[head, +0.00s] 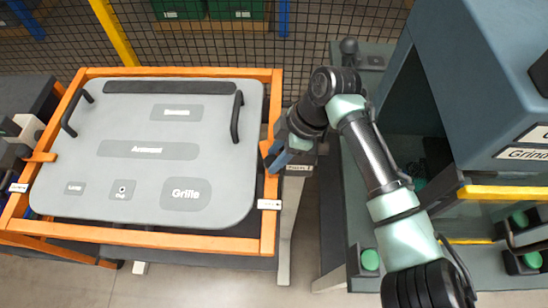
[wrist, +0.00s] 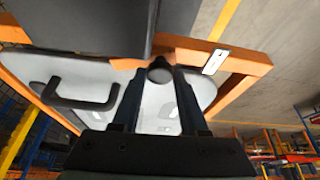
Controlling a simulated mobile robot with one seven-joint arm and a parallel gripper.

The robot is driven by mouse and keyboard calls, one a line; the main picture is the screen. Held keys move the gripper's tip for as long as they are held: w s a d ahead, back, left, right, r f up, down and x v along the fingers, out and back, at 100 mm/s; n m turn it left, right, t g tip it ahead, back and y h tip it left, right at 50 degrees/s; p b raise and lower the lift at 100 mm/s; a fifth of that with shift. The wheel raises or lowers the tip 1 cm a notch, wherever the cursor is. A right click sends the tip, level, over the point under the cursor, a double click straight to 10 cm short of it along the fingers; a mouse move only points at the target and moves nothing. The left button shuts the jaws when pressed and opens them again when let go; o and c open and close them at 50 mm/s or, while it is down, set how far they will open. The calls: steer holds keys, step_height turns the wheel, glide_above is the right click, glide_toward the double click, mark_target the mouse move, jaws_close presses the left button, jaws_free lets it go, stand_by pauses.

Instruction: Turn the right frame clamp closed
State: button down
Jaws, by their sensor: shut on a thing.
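The right frame clamp (head: 268,143) sits on the right rail of the orange frame (head: 270,190), beside the grey door panel (head: 215,125). Only part of its orange piece shows in the head view, because my gripper (head: 281,155) covers the rest. In the wrist view my gripper (wrist: 158,76) has its two dark fingers on either side of a dark round knob (wrist: 160,70), and is shut on it. The left frame clamp (head: 40,157) has an orange bar reaching over the panel's left edge. I cannot tell the right clamp's exact angle.
The panel has dark handles on its left (head: 76,113) and right (head: 237,117). A blue-grey machine (head: 470,90) with a yellow bar (head: 505,192) stands to the right. A mesh fence (head: 310,30) runs behind. Floor is open in front of the frame.

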steer(key=shift+w+n+g+b, duration=0.1)
steer(key=shift+n+g+b, duration=0.3)
steer(key=shift+n+b, duration=0.5)
steer(key=shift+c, duration=2.2)
jaws_free()
steer(key=b+v, duration=0.2)
steer(key=v, duration=1)
steer(key=shift+a+r, duration=0.1)
